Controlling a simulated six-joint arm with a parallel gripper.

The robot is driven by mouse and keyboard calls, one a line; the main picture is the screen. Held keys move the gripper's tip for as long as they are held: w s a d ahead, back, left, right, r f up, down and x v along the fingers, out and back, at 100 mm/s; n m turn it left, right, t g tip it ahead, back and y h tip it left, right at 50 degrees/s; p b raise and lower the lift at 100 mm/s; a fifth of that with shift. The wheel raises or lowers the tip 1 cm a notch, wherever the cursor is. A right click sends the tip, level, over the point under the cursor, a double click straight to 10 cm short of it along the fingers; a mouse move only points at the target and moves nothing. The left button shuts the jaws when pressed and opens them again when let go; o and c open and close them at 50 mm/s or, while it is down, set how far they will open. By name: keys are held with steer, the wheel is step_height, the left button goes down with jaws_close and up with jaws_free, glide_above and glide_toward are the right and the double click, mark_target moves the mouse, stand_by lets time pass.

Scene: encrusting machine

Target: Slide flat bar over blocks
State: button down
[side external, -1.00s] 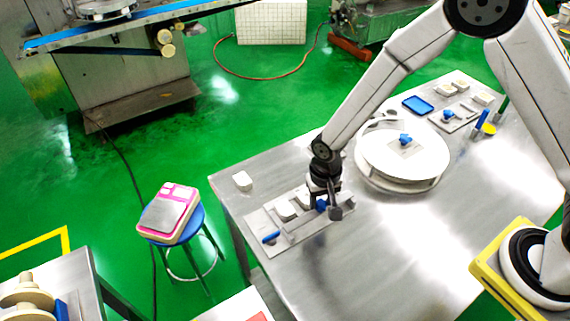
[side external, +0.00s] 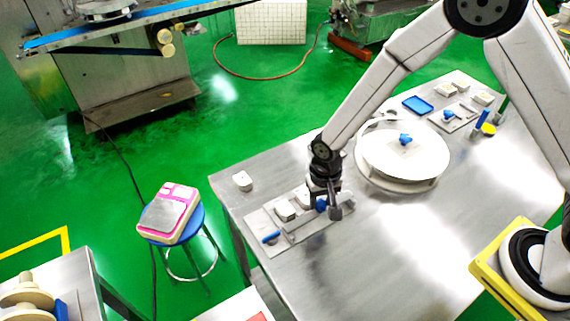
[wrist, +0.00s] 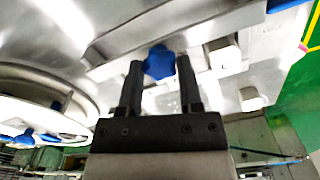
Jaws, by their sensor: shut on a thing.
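My gripper (wrist: 160,90) is shut on a blue star-shaped knob (wrist: 159,62), with one dark finger on each side of it. The knob also shows in the side external view (side external: 321,206), partly hidden by my gripper. A grey flat bar (side external: 300,229) lies below the knob on a flat base plate (side external: 258,222). White blocks (side external: 285,211) stand along the far side of the bar; one (wrist: 225,57) shows in the wrist view right of the fingers. Whether the bar touches the blocks, I cannot tell.
A blue handle (side external: 270,237) lies at the plate's left end. A loose white block (side external: 242,181) sits near the table's left edge. A round white turntable (side external: 405,155) with a blue knob stands to the right. A blue tray (side external: 417,105) lies behind it. The front table area is clear.

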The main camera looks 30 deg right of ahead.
steer(key=shift+w, duration=2)
steer(key=shift+c, duration=1.3)
jaws_free()
steer(key=shift+r, duration=0.15)
step_height(320, 180, up, 8)
steer(key=shift+f, duration=0.2)
steer(key=s+d+r+n+t, duration=0.1)
steer(key=s+d+r, duration=0.2)
steer(key=s+d, duration=0.4)
steer(key=s+d+r+n+t, duration=0.1)
steer(key=s+d+r+n, duration=0.1)
steer(key=s+d+r, duration=0.2)
steer(key=s+d, duration=0.3)
steer(key=shift+n+t, duration=0.3)
